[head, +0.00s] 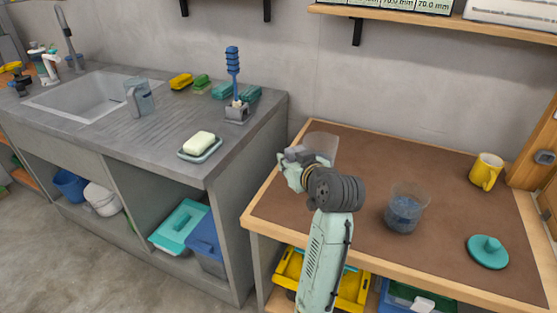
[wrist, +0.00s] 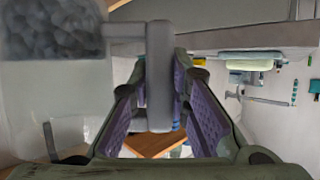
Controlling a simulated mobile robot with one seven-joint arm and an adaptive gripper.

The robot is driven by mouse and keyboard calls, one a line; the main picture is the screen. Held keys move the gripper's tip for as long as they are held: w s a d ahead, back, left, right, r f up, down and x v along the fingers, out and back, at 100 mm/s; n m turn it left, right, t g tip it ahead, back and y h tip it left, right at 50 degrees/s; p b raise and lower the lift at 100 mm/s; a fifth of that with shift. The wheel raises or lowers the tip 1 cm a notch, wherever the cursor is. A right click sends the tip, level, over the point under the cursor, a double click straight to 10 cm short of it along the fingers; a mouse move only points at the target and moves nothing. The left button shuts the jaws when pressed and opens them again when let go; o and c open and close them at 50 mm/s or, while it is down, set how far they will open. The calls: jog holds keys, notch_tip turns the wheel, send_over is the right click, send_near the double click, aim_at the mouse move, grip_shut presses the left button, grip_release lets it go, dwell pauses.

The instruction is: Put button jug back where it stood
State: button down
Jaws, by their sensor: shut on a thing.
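My gripper (head: 297,168) is at the back left corner of the brown-topped table (head: 350,170). It is shut on the handle of a clear jug (head: 322,144), which I take as the button jug. In the head view only the jug's clear upper part shows behind my gripper. In the wrist view the handle (wrist: 160,70) lies between the purple finger pads, and grey lumpy contents (wrist: 52,30) show inside the clear wall. I cannot tell whether the jug touches the table.
A clear container (head: 404,210) with dark bluish contents, a teal knobbed lid (head: 488,251) and a yellow mug (head: 486,171) stand on the table. On the sink counter are another clear jug (head: 138,97), a soap dish (head: 200,147) and a brush holder (head: 237,113). The table's back middle is clear.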

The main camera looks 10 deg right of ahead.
jog(key=shift+r, duration=0.1)
dwell(0.3)
jog(key=shift+f+b, duration=1.9)
jog(key=shift+f, duration=1.05)
jog(key=shift+f, duration=0.65)
jog(key=c, duration=1.4)
grip_release()
jog(key=shift+c, duration=0.2)
jog(key=shift+c, duration=0.4)
jog(key=shift+c, duration=1.4)
